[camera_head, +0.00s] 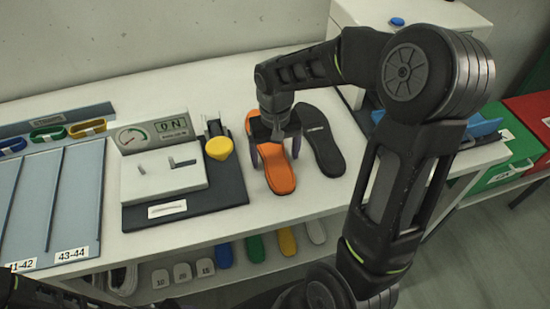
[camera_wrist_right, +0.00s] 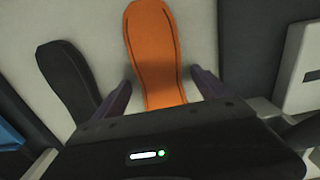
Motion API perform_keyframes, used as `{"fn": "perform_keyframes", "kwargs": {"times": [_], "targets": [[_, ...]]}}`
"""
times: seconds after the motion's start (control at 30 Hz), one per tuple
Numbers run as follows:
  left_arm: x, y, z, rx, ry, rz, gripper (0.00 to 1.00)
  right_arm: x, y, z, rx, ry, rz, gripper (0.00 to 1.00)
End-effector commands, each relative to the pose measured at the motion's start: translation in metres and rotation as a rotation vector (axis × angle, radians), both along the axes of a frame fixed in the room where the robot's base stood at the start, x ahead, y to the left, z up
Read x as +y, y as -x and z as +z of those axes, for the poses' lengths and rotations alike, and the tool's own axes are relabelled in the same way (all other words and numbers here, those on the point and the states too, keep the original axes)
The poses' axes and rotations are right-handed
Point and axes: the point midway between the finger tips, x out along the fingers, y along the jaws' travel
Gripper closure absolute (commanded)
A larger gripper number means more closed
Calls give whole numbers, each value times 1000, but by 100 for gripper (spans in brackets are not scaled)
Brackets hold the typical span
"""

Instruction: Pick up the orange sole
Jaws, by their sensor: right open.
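The orange sole (camera_head: 279,178) lies flat on the white table, to the left of a black sole (camera_head: 322,142). My right gripper (camera_head: 275,158) is over the orange sole, with one finger on each side of it. In the right wrist view the orange sole (camera_wrist_right: 155,50) runs between the two open fingers of the right gripper (camera_wrist_right: 160,92), with a gap on both sides. The black sole (camera_wrist_right: 68,75) is left of it there. The part of the orange sole under the gripper body is hidden. My left gripper is not seen.
A grey device with a yellow knob (camera_head: 219,149) and a gauge (camera_head: 133,138) stands left of the soles. A white machine (camera_head: 350,15) is at the back right. Green (camera_head: 505,165) and red (camera_head: 533,112) bins are at the right. Colored soles (camera_head: 256,249) sit on the lower shelf.

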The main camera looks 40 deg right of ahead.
Motion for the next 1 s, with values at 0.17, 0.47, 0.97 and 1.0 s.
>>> {"fn": "perform_keyframes", "kwargs": {"times": [0.17, 0.47, 0.97, 1.0], "targets": [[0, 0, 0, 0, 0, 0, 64, 0, 0, -1, -1, 0, 0, 14], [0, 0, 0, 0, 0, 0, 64, 0, 0, -1, -1, 0, 0, 14], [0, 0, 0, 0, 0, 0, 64, 0, 0, -1, 0, 0, 0, 45], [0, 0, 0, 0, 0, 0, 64, 0, 0, -1, 0, 0, 0, 49]]}}
